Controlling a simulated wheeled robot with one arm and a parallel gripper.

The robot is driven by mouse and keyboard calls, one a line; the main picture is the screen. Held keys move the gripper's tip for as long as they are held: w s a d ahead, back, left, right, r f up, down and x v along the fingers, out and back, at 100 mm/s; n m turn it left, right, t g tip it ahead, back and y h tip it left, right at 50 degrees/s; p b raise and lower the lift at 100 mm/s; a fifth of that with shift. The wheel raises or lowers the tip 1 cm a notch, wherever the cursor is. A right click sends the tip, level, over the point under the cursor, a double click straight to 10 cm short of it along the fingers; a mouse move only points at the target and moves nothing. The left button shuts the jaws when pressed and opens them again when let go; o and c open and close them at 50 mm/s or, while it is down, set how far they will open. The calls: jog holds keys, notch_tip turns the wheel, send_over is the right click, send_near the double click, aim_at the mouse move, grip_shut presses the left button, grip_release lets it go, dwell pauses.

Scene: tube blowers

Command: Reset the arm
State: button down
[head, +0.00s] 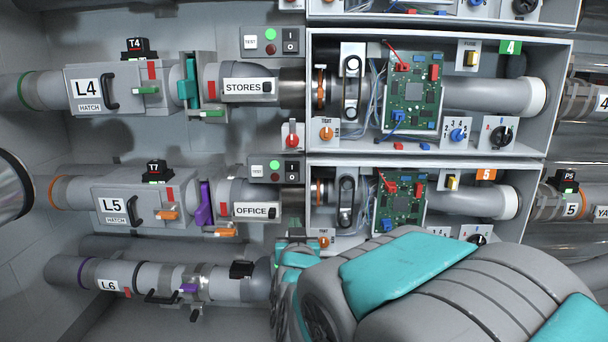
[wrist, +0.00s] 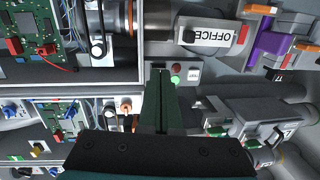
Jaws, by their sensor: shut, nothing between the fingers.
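My arm (head: 400,285) reaches in from the lower right of the head view, grey with teal panels, and is bent. My gripper (wrist: 160,72) shows in the wrist view with its two dark green fingers together and nothing between them. In that view the fingertips lie over the left side of a small grey panel with a green light (wrist: 176,80). I cannot tell the gap between them. In the head view the gripper is small and partly hidden by the arm, below the OFFICE label (head: 250,210).
Open boxes with green circuit boards (head: 413,92) and (head: 400,200) stand behind the arm. Pipes with hatches L4 (head: 130,90) and L5 (head: 125,205) run along the left. A lower pipe, L6 (head: 150,275), lies left of the arm. Grey floor shows at lower left.

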jog(key=s+d+f+g+p, duration=0.1)
jog(key=s+d+f+g, duration=0.4)
jog(key=s, duration=0.3)
jog(key=s+d+f+g+p, duration=0.1)
jog(key=s+d+f+g, duration=0.1)
jog(key=s+f+g, duration=0.55)
jog(key=s+d+g, duration=0.3)
jog(key=s+d, duration=0.2)
jog(key=s, duration=0.8)
jog(key=s+d+g+h+p, duration=0.1)
jog(key=s+d+g, duration=0.2)
jog(key=s, duration=1)
jog(key=shift+d+r+g+h, duration=0.2)
jog(key=shift+d+g+h, duration=0.15)
jog(key=shift+d, duration=0.9)
jog(key=shift+w, duration=0.1)
